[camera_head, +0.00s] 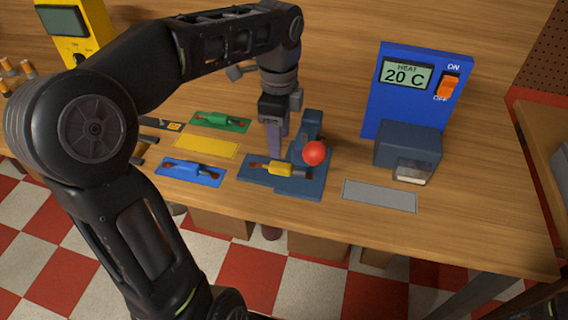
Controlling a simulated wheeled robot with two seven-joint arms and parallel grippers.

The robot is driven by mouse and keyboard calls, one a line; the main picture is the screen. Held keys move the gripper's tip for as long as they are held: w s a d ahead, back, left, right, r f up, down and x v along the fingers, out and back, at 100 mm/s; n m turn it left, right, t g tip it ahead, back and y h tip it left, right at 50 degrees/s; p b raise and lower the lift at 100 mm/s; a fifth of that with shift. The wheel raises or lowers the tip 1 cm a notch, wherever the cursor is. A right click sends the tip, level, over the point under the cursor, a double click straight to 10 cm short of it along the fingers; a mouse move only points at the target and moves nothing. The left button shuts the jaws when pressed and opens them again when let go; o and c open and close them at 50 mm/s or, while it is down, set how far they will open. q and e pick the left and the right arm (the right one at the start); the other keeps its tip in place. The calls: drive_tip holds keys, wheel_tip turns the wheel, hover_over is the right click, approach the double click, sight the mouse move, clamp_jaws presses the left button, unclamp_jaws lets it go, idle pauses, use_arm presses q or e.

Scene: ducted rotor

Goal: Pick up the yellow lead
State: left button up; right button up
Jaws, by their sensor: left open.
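The yellow lead (279,169), with dark ends, lies across the dark blue plate (257,181) of a small press with a red ball knob (315,153). My left gripper (275,153) points down just behind the yellow lead, its fingers close to it. The fingers look nearly in line from here, so the gap between them is hard to see, and I cannot tell if they touch the lead. The gripper is open and the lead rests on the plate. My right gripper is not in view.
A green lead (208,119) lies on a green mat and a blue lead (188,167) on a blue mat. The yellow mat (205,146) is bare. A grey mat (380,195) is empty. A blue heater (395,88) reading 20 C stands at right; a yellow meter (88,17) stands back left.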

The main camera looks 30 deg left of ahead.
sight(281, 164)
use_arm(q)
drive_tip(key=shift+w+f, duration=0.1)
drive_tip(key=shift+f, duration=1.3)
wheel_tip(281, 164, down, 5)
drive_tip(key=shift+d+f+p, duration=0.1)
drive_tip(key=shift+p, duration=0.3)
drive_tip(key=shift+c, duration=0.2)
clamp_jaws()
